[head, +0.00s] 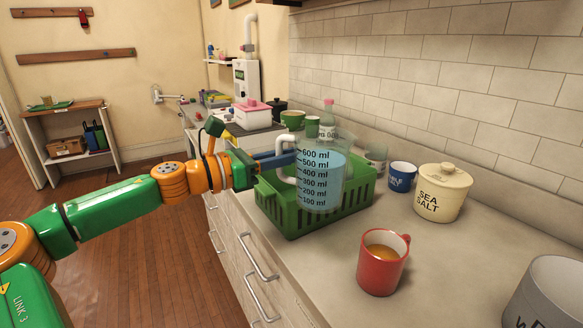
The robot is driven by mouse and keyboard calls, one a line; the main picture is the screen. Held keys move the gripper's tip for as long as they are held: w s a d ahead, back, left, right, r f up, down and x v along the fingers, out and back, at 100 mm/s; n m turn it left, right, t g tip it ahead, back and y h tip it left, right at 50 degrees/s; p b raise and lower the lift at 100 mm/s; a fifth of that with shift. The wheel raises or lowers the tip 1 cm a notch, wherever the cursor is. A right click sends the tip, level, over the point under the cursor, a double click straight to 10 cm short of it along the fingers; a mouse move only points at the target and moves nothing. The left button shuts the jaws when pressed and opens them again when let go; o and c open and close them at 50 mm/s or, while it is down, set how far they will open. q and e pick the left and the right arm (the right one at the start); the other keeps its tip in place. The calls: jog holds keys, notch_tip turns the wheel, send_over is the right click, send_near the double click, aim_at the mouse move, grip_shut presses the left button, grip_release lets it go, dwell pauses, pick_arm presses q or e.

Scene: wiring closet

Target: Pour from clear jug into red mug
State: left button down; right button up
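A clear jug (322,186) with dark ml marks and bluish liquid is in the middle of the head view. It is roughly upright, at or in front of a green basket; I cannot tell whether it touches it. My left gripper (286,158) reaches in from the left, with its blue fingers at the jug's white handle (284,174). The fingers appear closed around the handle. A red mug (382,263) stands upright on the counter, nearer and to the right of the jug, with brown liquid inside. Its handle points to the right and back. My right gripper is not in view.
The green basket (270,204) sits near the counter's front edge. Behind are a blue mug (402,177), a cream sea salt pot (442,193), a bottle (328,120) and a glass (376,160). A white container (548,292) is at lower right. Counter around the red mug is clear.

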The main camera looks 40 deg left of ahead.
pick_arm(q)
jog(key=s+a+r+p, duration=0.1)
jog(key=a+r+p, duration=0.1)
jog(key=a+r, duration=0.2)
jog(key=shift+s+a+r+p, duration=0.2)
jog(key=shift+a+p, duration=0.2)
jog(key=shift+a, duration=0.55)
